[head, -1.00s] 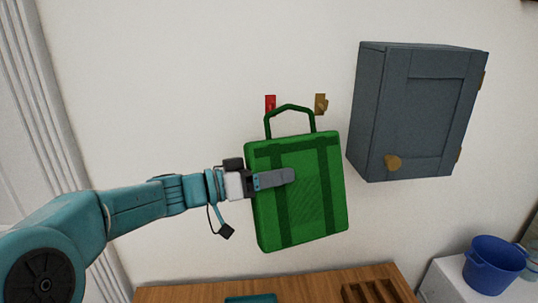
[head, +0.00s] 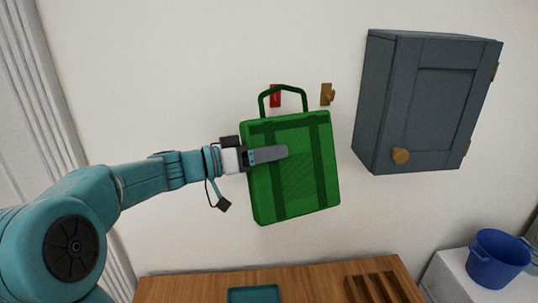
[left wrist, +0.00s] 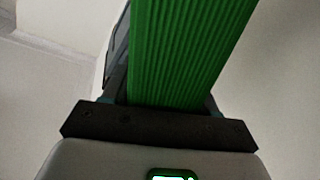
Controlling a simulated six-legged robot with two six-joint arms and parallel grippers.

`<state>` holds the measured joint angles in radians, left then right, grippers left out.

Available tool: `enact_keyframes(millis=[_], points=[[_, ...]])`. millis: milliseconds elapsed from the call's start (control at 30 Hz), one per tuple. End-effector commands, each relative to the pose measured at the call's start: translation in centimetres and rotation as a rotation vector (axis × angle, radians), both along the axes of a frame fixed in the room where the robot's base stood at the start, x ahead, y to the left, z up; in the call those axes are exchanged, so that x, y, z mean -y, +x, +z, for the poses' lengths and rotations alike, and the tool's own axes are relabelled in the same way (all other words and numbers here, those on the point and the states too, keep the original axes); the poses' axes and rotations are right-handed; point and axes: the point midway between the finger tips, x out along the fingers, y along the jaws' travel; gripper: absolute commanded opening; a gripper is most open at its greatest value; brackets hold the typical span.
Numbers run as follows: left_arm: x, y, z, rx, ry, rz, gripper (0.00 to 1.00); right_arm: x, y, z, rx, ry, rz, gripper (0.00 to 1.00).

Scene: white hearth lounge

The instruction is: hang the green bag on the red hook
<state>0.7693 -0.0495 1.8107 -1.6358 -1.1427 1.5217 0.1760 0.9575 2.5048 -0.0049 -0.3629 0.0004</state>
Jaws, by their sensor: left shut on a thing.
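The green bag (head: 300,180) hangs upright, slightly tilted, in my left gripper (head: 268,155). The gripper is shut on the bag's left side; a grey finger lies across its front. The bag's handle loop (head: 283,88) stands up above the bag. The red hook (head: 275,95) is on the wall and shows inside the loop in the head view; I cannot tell whether the loop is in front of it or around it. In the left wrist view the bag's ribbed green side (left wrist: 190,50) fills the space between the fingers. My right gripper is not in view.
A brass hook (head: 327,94) is on the wall right of the red one. A grey-blue cabinet (head: 430,100) hangs further right. Below are a wooden table (head: 210,285) with a teal tray (head: 255,294) and a brown slotted rack (head: 380,288), and a blue bucket (head: 497,260).

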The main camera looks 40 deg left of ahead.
Motion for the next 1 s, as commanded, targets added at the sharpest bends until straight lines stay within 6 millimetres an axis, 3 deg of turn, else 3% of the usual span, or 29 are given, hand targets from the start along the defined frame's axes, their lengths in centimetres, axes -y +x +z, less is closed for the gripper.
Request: enact_keyframes(millis=[733,1000], points=[[-4.0,3.2,-0.5,0.001,0.001,0.0,0.23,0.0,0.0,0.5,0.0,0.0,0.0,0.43],[-4.7,3.8,-2.0,0.0,-0.001,0.0,0.23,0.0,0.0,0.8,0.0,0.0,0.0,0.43]])
